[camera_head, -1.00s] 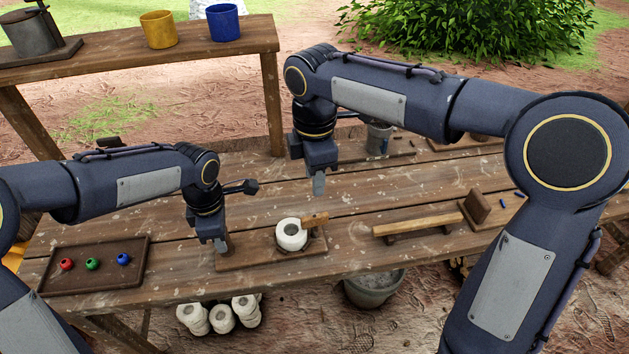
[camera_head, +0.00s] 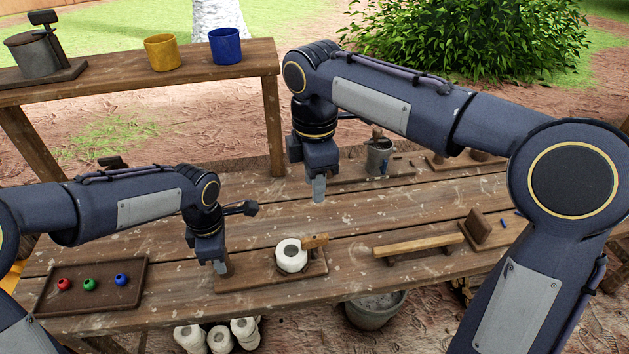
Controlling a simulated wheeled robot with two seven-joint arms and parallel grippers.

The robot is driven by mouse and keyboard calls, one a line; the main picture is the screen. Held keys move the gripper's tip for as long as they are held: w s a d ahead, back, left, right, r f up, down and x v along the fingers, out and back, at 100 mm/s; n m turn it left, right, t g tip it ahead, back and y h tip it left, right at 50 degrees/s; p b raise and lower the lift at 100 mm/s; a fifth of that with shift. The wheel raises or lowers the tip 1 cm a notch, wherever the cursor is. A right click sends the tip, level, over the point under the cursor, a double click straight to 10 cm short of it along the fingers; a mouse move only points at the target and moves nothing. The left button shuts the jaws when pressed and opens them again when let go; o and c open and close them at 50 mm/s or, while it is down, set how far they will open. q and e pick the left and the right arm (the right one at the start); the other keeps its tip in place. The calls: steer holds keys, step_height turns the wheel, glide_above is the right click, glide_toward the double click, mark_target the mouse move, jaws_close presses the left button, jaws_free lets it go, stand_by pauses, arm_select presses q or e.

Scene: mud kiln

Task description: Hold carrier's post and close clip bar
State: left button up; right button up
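The carrier (camera_head: 245,284) is a flat wooden base near the bench's front edge. A white ring-shaped piece (camera_head: 291,257) rests on it, with a short light-wood bar (camera_head: 315,241), seemingly the clip bar, at its upper right side. A short brown post (camera_head: 227,263) stands at the carrier's left end. My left gripper (camera_head: 219,268) is down at this post; its fingers overlap in this view, so its grip on the post is unclear. My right gripper (camera_head: 319,190) hangs above the bench, behind and above the white piece, apart from the carrier. Its finger gap does not show.
A tray (camera_head: 135,295) with red, green and blue beads lies at the left. A wooden bar on a stand (camera_head: 418,246) is right of the carrier. A metal cup (camera_head: 378,157) stands behind. A shelf (camera_head: 110,80) holds yellow and blue cups. A bucket (camera_head: 375,308) sits below the bench.

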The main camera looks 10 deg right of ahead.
arm_select(q)
steer(key=o, duration=0.5)
steer(key=shift+r, duration=0.1)
step_height(320, 180, up, 11)
steer(key=shift+r, duration=0.4)
